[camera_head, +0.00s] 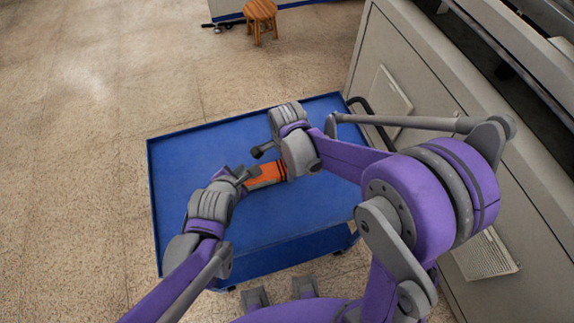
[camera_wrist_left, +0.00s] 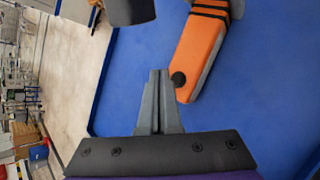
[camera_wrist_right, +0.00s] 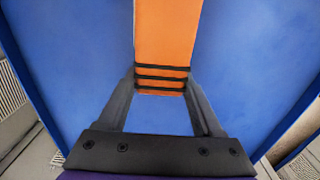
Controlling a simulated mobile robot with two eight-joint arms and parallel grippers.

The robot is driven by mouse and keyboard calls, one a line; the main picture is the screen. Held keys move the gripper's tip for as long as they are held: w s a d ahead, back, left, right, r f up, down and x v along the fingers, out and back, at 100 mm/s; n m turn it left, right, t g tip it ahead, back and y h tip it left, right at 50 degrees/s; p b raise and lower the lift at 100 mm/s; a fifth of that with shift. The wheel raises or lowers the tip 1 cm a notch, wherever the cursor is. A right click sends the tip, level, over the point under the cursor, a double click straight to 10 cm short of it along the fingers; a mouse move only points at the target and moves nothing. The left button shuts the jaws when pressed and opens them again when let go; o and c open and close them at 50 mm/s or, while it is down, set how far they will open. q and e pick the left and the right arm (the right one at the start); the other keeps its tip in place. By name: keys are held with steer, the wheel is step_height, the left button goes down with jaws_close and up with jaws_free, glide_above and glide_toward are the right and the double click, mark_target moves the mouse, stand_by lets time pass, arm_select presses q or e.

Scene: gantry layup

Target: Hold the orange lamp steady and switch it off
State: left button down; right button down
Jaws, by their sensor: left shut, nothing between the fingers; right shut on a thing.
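The orange lamp (camera_head: 265,175), with black bands, lies on the blue cart top (camera_head: 190,150). My right gripper (camera_wrist_right: 163,85) is shut around the lamp's banded part, one finger on each side; in the head view the arm hides that end. My left gripper (camera_wrist_left: 160,75) is shut and empty beside the lamp's other end. In the left wrist view the lamp (camera_wrist_left: 203,50) shows a round dark button (camera_wrist_left: 178,79) near its end, just right of my left fingertips. I cannot tell whether the fingertips touch the lamp. No light shows on it.
A large grey machine (camera_head: 425,75) stands along the right, close to the cart, with a black cart handle (camera_head: 372,118) between. A wooden stool (camera_head: 260,14) stands far off. The cart top around the lamp is clear.

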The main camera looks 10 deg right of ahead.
arm_select(q)
steer(key=shift+r, duration=2.5)
arm_select(e)
jaws_free()
step_height(320, 180, up, 12)
arm_select(q)
steer(key=s+a+m+g+y, duration=0.1)
steer(key=s+a+m, duration=0.5)
steer(key=m, duration=0.5)
steer(key=s+a+f+m+g+y, duration=0.1)
steer(key=s+a+m, duration=0.5)
steer(key=m, duration=0.6)
steer(key=a+g+y, duration=0.1)
steer(key=a, duration=0.1)
steer(key=shift+a+f, duration=0.2)
steer(key=shift+a, duration=0.1)
arm_select(e)
steer(key=s+d+f+n+t, duration=0.1)
steer(key=s+d+n+t, duration=0.4)
steer(key=s+n, duration=0.9)
steer(key=d+n, duration=0.3)
steer(key=shift+f, duration=0.35)
